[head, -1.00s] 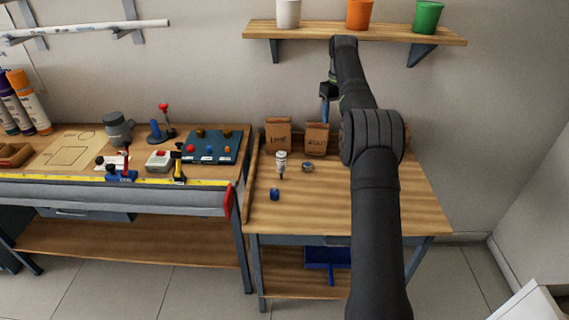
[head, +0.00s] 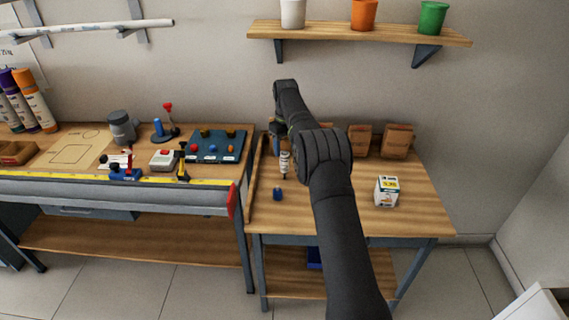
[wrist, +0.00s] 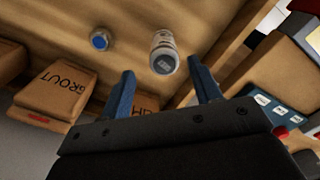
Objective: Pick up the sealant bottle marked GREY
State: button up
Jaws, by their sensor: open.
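A white bottle with a grey top (head: 284,163) stands upright on the right-hand bench, near its left edge; its marking cannot be read. The wrist view shows the bottle (wrist: 164,55) from above, between and just beyond the two blue fingertips. My gripper (wrist: 162,70) is open and empty, with no visible contact with the bottle. In the head view my gripper (head: 277,133) hangs behind and above the bottle, partly hidden by my arm.
A small blue item (head: 277,194) stands in front of the bottle. A round blue-topped item (wrist: 99,40) and a grout bag (wrist: 62,92) lie left in the wrist view. A white box (head: 386,191) and paper bags (head: 397,141) stand right of my arm. A raised ledge (head: 256,185) runs along the left edge.

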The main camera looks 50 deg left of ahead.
aim_at(285, 162)
jog(key=shift+s+d+f, duration=0.1)
jog(key=shift+s+f, duration=0.05)
jog(key=shift+f, duration=1.65)
jog(key=shift+s+d+f, duration=0.1)
jog(key=shift+s+f, duration=0.05)
jog(key=shift+f, duration=1.6)
jog(key=c, duration=1.1)
